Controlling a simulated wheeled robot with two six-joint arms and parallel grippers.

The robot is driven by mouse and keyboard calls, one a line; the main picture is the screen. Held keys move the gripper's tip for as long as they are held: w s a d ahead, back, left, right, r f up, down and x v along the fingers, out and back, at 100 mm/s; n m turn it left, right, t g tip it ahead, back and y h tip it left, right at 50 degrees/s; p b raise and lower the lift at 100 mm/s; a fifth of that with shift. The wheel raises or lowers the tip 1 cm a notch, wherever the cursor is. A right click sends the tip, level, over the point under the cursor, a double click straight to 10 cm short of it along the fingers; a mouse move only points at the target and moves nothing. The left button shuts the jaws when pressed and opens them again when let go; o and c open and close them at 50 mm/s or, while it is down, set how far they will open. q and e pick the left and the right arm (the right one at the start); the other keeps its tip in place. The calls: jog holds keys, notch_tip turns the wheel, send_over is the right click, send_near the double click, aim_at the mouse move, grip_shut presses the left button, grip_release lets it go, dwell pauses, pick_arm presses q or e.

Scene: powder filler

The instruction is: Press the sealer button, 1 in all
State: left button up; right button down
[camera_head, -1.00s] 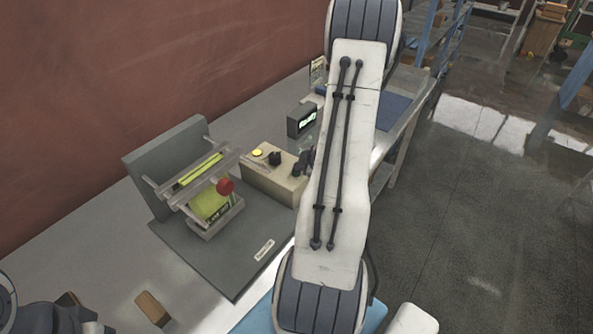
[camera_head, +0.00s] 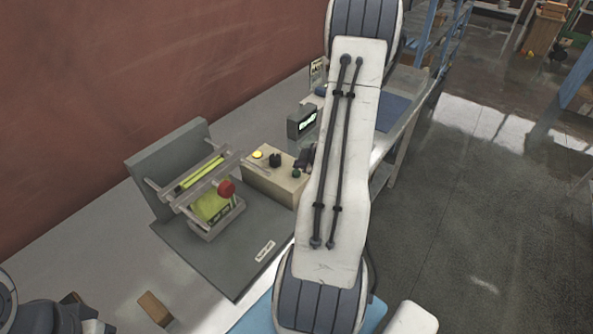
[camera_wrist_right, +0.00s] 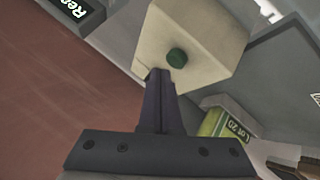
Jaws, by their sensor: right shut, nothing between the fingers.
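A beige control box (camera_head: 268,186) on the bench carries a yellow button (camera_head: 257,154), a dark knob (camera_head: 274,159) and a green button (camera_head: 296,174). In the right wrist view the green button (camera_wrist_right: 177,57) stands on the face of the beige box (camera_wrist_right: 210,30). My right gripper (camera_head: 305,158) is shut and empty beside the box's right end. In the wrist view its fingertips (camera_wrist_right: 159,74) lie just beside and below the green button; I cannot tell whether they touch the box. Part of my left arm shows at the bottom left; its jaws are unclear.
The sealer (camera_head: 180,162) with a red knob (camera_head: 226,187) and a yellow-green pouch (camera_head: 211,206) stands left of the box. A small display (camera_head: 302,120) stands behind the box. A brown block (camera_head: 154,308) lies at the front. My right arm hides part of the bench.

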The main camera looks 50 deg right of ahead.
aim_at(299, 174)
jog(key=shift+r, duration=0.15)
notch_tip(299, 174, up, 5)
jog(key=p, duration=0.4)
jog(key=shift+p, duration=0.3)
dwell(0.6)
